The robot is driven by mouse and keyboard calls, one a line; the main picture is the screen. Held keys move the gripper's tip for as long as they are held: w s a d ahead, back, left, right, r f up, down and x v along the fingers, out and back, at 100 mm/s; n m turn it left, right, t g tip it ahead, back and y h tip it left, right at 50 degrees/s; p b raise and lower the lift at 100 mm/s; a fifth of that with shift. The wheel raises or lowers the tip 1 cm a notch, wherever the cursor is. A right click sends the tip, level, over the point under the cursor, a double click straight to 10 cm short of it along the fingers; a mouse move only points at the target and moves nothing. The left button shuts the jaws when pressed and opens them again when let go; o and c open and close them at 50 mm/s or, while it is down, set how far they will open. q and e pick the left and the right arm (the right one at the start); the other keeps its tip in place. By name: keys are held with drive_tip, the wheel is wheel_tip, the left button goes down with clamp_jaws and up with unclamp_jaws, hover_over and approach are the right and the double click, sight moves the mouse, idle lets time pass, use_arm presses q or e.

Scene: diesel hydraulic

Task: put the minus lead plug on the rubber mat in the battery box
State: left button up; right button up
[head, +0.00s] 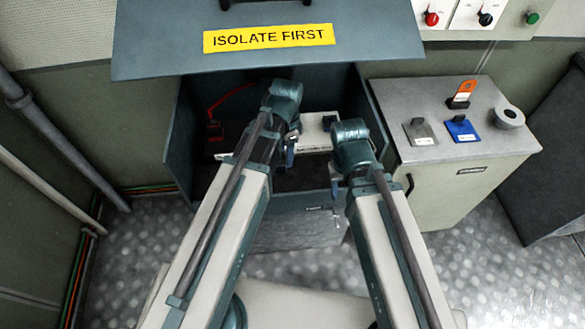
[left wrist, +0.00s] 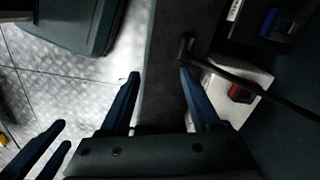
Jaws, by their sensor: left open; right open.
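The battery box (head: 174,135) stands open. Inside it is a pale battery (head: 318,138), partly hidden by my arms. In the left wrist view a dark plug (left wrist: 186,47), apparently the minus lead plug, sits on or just above a dark strip (left wrist: 165,28), which may be the rubber mat. Its black lead (left wrist: 265,93) runs off to the right. My left gripper (left wrist: 160,73) is open, with the plug just past its right fingertip; it also shows over the box (head: 290,155). My right gripper (head: 338,200) is open and empty at the box's front wall.
The lid (head: 160,40) carries a yellow sign (head: 268,38). A grey cabinet (head: 465,175) to the right holds tags and a tape roll (head: 509,117). The patterned floor is clear in front.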

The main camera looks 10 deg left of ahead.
use_arm(q)
drive_tip(key=s+d+n, duration=0.6)
drive_tip(key=s+n, duration=0.1)
drive_tip(key=s, duration=0.3)
drive_tip(key=shift+s+n+y, duration=0.3)
drive_tip(key=shift+n+y, duration=0.1)
drive_tip(key=shift+r, duration=0.15)
wheel_tip(320, 180, up, 3)
drive_tip(key=p, duration=0.3)
